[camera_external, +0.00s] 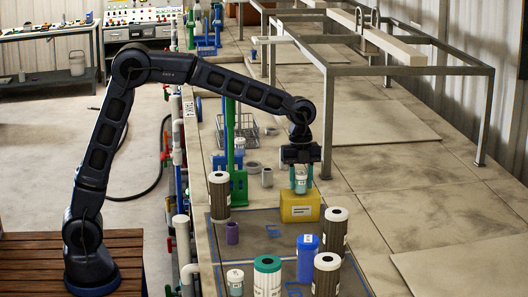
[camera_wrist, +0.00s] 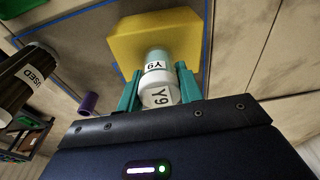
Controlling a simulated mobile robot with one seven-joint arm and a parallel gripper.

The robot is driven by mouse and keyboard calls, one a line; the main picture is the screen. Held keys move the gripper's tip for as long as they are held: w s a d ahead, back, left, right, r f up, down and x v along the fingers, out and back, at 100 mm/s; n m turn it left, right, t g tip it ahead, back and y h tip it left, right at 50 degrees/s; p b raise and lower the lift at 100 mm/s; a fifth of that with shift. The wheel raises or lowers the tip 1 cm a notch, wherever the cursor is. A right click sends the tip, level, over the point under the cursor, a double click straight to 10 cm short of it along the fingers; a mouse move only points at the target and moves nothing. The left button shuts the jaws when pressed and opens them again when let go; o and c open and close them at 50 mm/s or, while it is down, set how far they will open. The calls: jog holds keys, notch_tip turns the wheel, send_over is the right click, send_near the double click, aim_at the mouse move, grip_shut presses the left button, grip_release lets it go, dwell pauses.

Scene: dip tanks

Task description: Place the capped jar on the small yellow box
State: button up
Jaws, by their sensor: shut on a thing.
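Brown filter cartridges (camera_external: 219,192) stand left and right of the box. A blue canister (camera_external: 307,258), a green-topped white cartridge (camera_external: 267,277) and another white-capped jar (camera_external: 235,282) stand in front. A purple cup (camera_external: 232,233) is left. The slab at right (camera_external: 440,200) is clear.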

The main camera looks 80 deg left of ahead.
aim_at(299, 171)
jog(key=o, duration=1)
jog(key=shift+f, duration=0.1)
jog(key=r, duration=0.3)
jog(key=a+r, duration=0.1)
jog(key=r, duration=0.7)
jog(key=shift+a+r, duration=0.15)
jog(key=shift+a, duration=0.2)
jog(key=shift+s+r, duration=0.1)
jog(key=shift+r, duration=0.35)
jog(key=s+r+n+t+y, duration=0.15)
jog(key=s+n, duration=0.75)
jog(key=s, duration=1.5)
jog(key=s+a+f+n+t, duration=0.1)
jog(key=s+f+n, duration=0.3)
jog(key=s, duration=0.6)
jog(key=s+f+n+t, duration=0.2)
jog(key=s+f+n, duration=0.3)
jog(key=s, duration=0.5)
jog(key=shift+a+f, duration=0.35)
jog(key=shift+f, duration=0.15)
jog(key=shift+s, duration=0.1)
